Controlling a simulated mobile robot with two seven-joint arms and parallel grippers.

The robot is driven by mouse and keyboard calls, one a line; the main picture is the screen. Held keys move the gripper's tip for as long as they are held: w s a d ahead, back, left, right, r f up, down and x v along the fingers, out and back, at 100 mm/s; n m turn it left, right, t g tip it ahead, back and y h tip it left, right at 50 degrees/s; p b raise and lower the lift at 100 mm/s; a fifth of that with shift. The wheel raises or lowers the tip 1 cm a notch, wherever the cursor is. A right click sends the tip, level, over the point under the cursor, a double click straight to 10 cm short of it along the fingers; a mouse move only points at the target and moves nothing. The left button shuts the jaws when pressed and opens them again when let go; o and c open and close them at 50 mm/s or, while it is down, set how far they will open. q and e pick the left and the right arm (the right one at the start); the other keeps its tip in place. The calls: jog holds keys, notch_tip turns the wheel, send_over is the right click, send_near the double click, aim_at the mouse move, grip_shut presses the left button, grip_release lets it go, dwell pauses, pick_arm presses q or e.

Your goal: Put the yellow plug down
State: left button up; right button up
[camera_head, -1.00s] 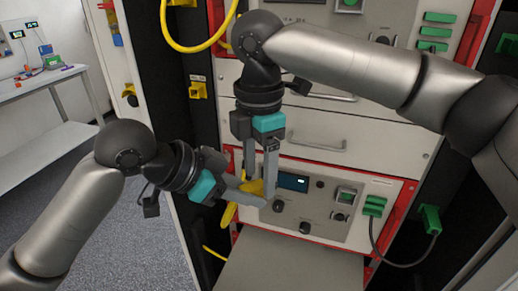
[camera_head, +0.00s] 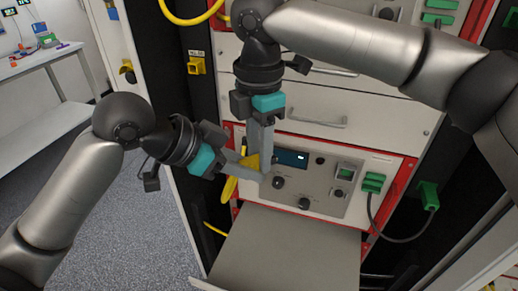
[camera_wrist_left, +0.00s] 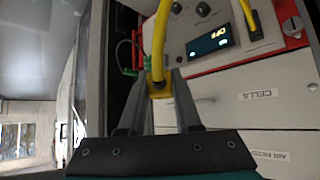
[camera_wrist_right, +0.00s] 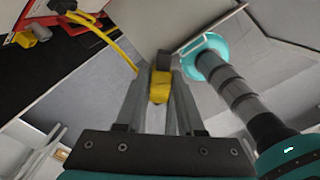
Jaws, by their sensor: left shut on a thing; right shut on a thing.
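The yellow plug (camera_head: 250,162) is held in front of the lower instrument panel in the head view, partly hidden by fingers. My right gripper (camera_head: 259,165) comes down from above and is shut on it. The right wrist view shows the yellow plug (camera_wrist_right: 160,86) between the fingertips. My left gripper (camera_head: 246,171) comes in from the left, its fingertips meeting the right ones, and is also shut on the plug. In the left wrist view the yellow plug (camera_wrist_left: 159,88) sits between the fingers with its yellow cable running up.
A grey pulled-out shelf (camera_head: 290,245) lies below the panel, its visible top bare. A yellow socket (camera_head: 195,65) is on the dark rack post. Green plugs (camera_head: 374,183) and a black cable are at the right. A white bench (camera_head: 50,75) stands far left.

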jog(key=o, duration=1.1)
jog(key=shift+c, duration=0.2)
jog(key=shift+r, duration=0.1)
